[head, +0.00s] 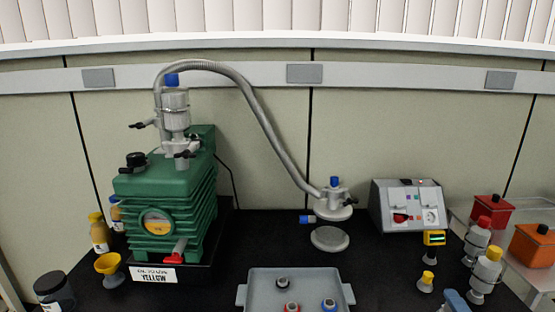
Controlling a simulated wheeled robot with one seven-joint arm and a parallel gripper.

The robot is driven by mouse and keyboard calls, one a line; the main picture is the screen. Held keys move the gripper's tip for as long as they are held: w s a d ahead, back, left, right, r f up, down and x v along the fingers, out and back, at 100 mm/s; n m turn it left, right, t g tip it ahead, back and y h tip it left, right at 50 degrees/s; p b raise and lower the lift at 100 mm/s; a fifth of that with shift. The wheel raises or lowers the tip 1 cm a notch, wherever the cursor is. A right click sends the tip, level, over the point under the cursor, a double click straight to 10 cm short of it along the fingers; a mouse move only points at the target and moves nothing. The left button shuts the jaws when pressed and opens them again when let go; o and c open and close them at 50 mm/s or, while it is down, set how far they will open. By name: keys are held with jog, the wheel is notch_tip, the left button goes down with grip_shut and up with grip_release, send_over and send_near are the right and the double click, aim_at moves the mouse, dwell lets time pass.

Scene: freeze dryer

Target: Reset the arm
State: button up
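My arm and my gripper do not show in the head view, so their pose and the gripper's opening are hidden from me. A small blue and grey piece (455,301) shows at the bottom edge on the right; it is cut off and I cannot tell what it is.
A green pump (172,205) stands left on the black bench, its hose (262,115) arching to a grey fitting (334,204). A grey tray (262,281) with several capped items sits front centre. A control box (405,207), bottles (486,272) and red and orange containers (532,245) stand right.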

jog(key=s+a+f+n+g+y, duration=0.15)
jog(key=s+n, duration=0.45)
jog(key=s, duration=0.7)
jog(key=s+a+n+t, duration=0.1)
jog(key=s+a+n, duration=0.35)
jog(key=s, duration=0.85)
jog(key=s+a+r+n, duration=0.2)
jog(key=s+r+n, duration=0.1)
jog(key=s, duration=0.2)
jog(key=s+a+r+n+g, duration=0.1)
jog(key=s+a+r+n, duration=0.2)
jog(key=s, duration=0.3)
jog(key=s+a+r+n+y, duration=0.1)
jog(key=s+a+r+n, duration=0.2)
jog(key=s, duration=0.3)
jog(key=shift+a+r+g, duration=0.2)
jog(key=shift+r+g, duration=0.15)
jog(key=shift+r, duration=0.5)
